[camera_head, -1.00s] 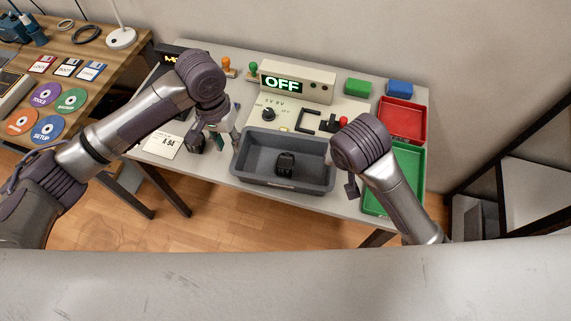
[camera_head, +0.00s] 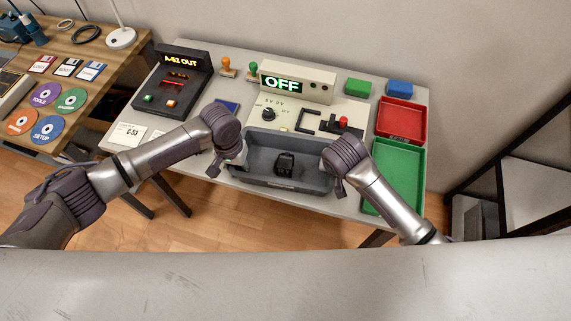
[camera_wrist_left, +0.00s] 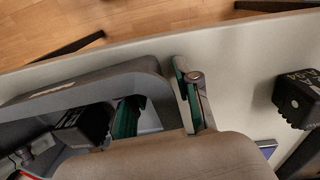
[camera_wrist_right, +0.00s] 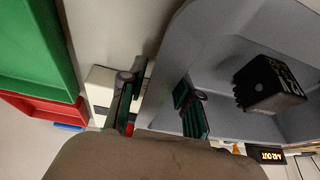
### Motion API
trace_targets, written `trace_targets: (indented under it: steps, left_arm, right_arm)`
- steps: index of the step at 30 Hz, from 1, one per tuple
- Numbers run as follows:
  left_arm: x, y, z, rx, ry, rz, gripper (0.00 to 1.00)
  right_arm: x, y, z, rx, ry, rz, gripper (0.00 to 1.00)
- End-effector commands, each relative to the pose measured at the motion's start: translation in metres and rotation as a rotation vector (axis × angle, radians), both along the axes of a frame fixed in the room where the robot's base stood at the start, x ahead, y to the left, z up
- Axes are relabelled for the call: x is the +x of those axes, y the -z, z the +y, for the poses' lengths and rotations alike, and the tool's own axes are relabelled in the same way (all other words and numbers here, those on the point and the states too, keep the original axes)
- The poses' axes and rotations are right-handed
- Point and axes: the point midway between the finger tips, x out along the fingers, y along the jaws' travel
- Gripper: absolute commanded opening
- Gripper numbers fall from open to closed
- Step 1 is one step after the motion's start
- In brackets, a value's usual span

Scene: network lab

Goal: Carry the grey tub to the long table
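The grey tub (camera_head: 262,178) stands on the grey table (camera_head: 345,207), with a black block (camera_head: 285,164) inside. My left gripper (camera_head: 228,165) is at the tub's left end. In the left wrist view its fingers (camera_wrist_left: 160,103) are apart, one inside the tub and one outside, with the rim between them. My right gripper (camera_head: 335,180) is at the tub's right end, its fingertips hidden in the head view. In the right wrist view its fingers (camera_wrist_right: 160,105) are apart on either side of the tub wall (camera_wrist_right: 165,65).
A wooden table (camera_head: 105,60) with discs stands at left. Green (camera_head: 400,180) and red (camera_head: 402,118) trays lie right of the tub. A switch panel (camera_head: 310,105) is behind it, a console (camera_head: 180,80) behind left. Another black block (camera_wrist_left: 298,98) is near my left gripper.

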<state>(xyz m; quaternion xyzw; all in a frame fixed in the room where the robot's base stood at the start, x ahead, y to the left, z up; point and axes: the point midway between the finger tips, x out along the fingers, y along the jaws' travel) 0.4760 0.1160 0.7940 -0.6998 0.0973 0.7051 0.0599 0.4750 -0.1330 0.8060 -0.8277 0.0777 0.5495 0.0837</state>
Motion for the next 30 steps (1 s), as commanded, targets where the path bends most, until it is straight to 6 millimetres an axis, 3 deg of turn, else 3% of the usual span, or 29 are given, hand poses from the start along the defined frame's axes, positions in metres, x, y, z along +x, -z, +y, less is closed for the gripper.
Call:
trace_targets:
  steps: [9, 15, 30]
  left_arm:
    - [0.0000, 0.0022, -0.0003, 0.000, 0.000, -0.001, 0.32]
    - [0.0000, 0.0020, -0.0003, 0.000, 0.000, -0.001, 0.01]
    - [0.0005, 0.0009, -0.0005, -0.001, 0.000, -0.002, 0.00]
  right_arm:
    - [0.0006, 0.0021, 0.0002, 0.000, 0.000, 0.001, 0.32]
    - [0.0006, 0.0020, 0.0002, 0.000, 0.000, 0.001, 0.01]
    - [0.0009, 0.0009, 0.0003, 0.001, 0.000, -0.001, 0.00]
